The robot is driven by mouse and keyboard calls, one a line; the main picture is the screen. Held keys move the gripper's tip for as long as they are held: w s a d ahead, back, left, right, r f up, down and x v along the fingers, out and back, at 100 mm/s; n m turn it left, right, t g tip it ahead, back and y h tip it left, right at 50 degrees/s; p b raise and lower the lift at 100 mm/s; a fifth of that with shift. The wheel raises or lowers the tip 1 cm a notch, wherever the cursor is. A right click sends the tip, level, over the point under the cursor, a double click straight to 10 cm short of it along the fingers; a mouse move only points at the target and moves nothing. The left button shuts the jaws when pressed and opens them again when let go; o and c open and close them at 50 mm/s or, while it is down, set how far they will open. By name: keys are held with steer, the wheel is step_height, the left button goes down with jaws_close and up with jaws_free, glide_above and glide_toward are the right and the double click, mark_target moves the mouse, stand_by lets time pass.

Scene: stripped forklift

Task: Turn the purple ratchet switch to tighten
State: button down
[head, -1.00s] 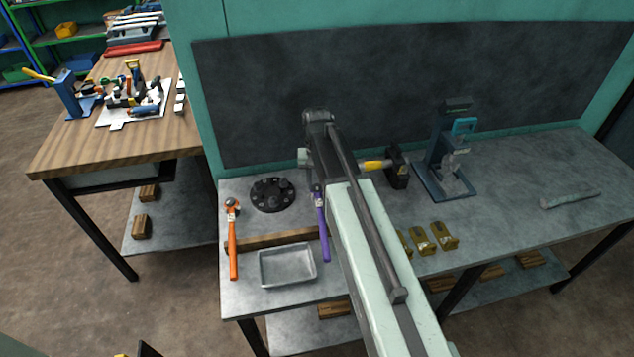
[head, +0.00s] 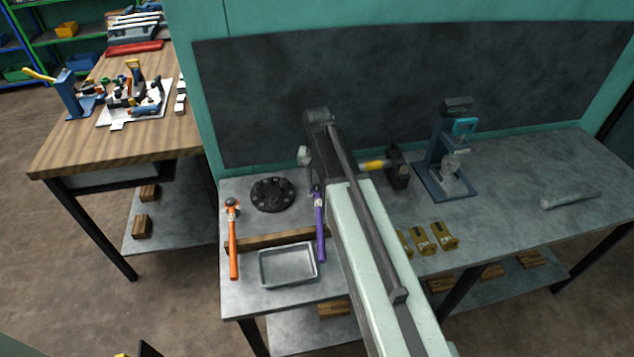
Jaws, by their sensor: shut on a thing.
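The purple ratchet (head: 320,228) lies on the grey workbench, its handle crossing the wooden strip and pointing toward the front edge. Its head, with the switch, is at the upper end beside my arm, and the switch is too small to make out. My gripper (head: 316,192) is at the ratchet's head, mostly hidden behind my own arm. It is shut on the ratchet's head end, though its fingertips barely show. An orange ratchet (head: 233,248) lies to the left, also across the strip.
A grey metal tray (head: 287,281) sits between the two ratchets. A black round plate (head: 271,195) lies behind. Several brass blocks (head: 443,236), a blue press stand (head: 438,165) and a hammer (head: 393,165) are to the right. A wooden table (head: 160,135) stands far left.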

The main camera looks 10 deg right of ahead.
mark_target(317, 186)
stand_by(0.4)
steer(key=c, duration=1.1)
jaws_free()
steer(key=shift+o, duration=0.2)
step_height(317, 186, up, 8)
steer(key=p, duration=0.8)
steer(key=shift+f, duration=0.1)
